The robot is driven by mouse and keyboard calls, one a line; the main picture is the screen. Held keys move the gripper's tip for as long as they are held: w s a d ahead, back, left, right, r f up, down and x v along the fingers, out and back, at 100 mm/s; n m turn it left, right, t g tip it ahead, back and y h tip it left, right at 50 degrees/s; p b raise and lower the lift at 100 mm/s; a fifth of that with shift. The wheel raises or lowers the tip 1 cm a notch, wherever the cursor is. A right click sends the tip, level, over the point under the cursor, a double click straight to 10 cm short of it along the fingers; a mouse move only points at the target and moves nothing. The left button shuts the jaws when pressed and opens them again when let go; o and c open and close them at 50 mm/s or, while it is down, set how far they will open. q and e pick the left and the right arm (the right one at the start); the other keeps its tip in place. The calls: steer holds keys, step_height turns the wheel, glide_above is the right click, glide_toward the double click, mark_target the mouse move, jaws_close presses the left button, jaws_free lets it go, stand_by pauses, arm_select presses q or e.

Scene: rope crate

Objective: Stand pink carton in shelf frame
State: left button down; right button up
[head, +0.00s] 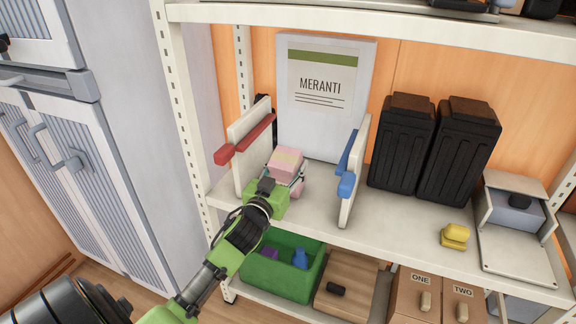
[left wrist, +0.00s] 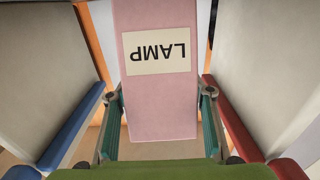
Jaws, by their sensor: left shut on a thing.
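The pink carton (head: 286,162) is between the two white side panels of the shelf frame. My left gripper (head: 285,182) reaches in from the front and is shut on it. In the left wrist view the carton (left wrist: 160,95) lies between both green fingers, its LAMP label upside down. The frame's left panel (head: 245,150) has a red bar, its right panel (head: 350,200) a blue bar. In the wrist view gaps show between the carton and both panels. Whether its base touches the shelf is hidden. My right gripper is not in view.
A MERANTI board (head: 322,105) stands behind the frame. Black canisters (head: 402,150), a yellow object (head: 455,237) and a grey open box (head: 515,245) stand to the right. Below are a green crate (head: 275,285) and wooden boxes. A white post (head: 185,110) bounds the left.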

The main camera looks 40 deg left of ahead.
arm_select(q)
steer(key=shift+f, duration=0.9)
steer(key=c, duration=1)
jaws_free()
steer(key=shift+o, duration=0.2)
steer(key=shift+w, duration=0.25)
steer(key=shift+s+r, duration=0.1)
steer(key=shift+r, duration=0.05)
steer(key=v, duration=1.2)
steer(key=shift+r, duration=0.15)
